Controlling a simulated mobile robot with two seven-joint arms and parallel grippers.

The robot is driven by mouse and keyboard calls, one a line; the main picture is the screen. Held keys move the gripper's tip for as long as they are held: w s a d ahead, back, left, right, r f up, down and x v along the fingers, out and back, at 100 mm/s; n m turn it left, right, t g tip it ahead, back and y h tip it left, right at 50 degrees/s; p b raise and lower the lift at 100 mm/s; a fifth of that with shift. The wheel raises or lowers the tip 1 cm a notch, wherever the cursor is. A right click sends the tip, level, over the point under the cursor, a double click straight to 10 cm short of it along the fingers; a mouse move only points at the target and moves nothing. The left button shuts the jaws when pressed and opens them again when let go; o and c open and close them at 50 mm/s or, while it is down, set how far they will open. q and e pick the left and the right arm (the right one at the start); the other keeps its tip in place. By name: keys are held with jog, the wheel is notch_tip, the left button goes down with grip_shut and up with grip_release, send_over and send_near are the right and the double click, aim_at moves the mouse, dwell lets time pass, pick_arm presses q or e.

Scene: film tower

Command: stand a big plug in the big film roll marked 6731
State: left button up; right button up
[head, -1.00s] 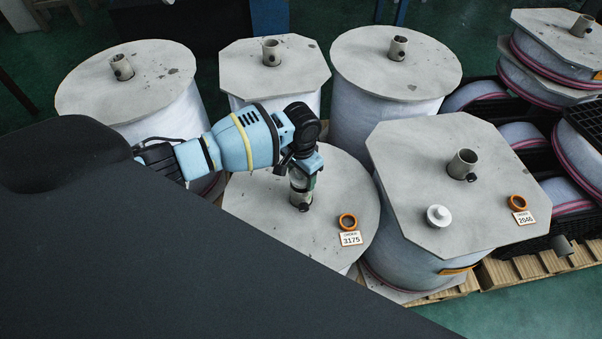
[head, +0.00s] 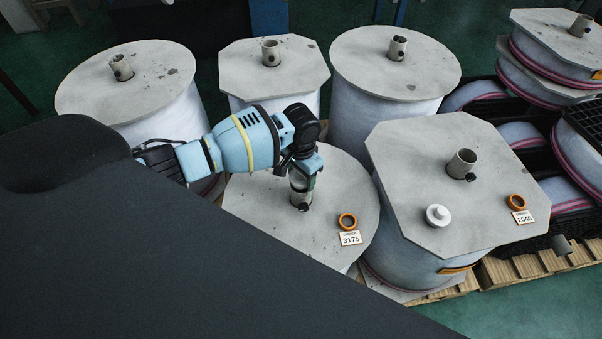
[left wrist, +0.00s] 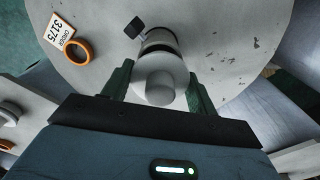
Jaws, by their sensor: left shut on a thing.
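My left gripper (head: 303,174) is over the round-topped film roll (head: 255,210) tagged 3175. It is shut on a white plug (left wrist: 160,82), which shows between the fingers in the left wrist view. The plug is lined up with the grey core tube (head: 300,198) of that roll; I cannot tell how deep it sits in the tube. Another white plug (head: 438,215) stands on the eight-sided lid of the roll (head: 420,145) tagged 2046, beside its open core tube (head: 462,163). No tag reading 6731 is legible. My right gripper is not in view.
Orange rings (head: 347,221) lie by the 3175 tag (head: 350,239) and by the 2046 tag. Three more big rolls stand behind, with bare core tubes. Flat rolls are stacked at right (head: 555,45). Green floor shows at the lower right (head: 530,305).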

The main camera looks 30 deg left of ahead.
pick_arm(q)
jog(key=shift+f, duration=0.7)
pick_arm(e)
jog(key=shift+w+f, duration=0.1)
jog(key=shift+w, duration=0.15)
pick_arm(q)
jog(key=shift+f+b, duration=0.3)
jog(key=shift+f, duration=0.2)
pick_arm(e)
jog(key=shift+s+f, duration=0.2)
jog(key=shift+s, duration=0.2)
pick_arm(q)
jog(key=o, duration=1)
jog(key=shift+o, duration=0.2)
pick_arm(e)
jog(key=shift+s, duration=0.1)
pick_arm(q)
notch_tip(320, 180, up, 8)
jog(key=shift+f+p, duration=0.1)
jog(key=shift+p, duration=0.6)
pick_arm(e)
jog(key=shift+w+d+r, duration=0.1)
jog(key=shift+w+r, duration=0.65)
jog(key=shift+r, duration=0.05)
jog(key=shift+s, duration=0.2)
